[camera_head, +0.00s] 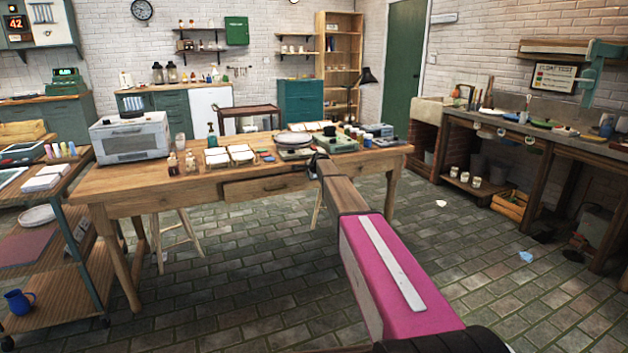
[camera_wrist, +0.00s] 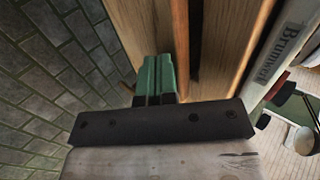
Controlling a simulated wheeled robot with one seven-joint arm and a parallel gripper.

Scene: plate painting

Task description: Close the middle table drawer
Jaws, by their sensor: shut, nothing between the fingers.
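The wooden work table (camera_head: 160,184) stands ahead in the head view. Its middle drawer (camera_head: 268,188) has a wooden front with a small dark handle, below the tabletop edge. The front seems to stand out a little at most; how far it is open is hard to tell. My gripper (camera_head: 318,163) is at the right end of this drawer, and my arm covers the area behind it. In the wrist view my gripper's green fingers (camera_wrist: 157,78) are together and empty, close to the wooden table front (camera_wrist: 150,28). Whether they touch it cannot be told.
A shelf cart (camera_head: 62,225) stands at the left. A workbench runs along the right. The tiled floor before the table is mostly clear.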

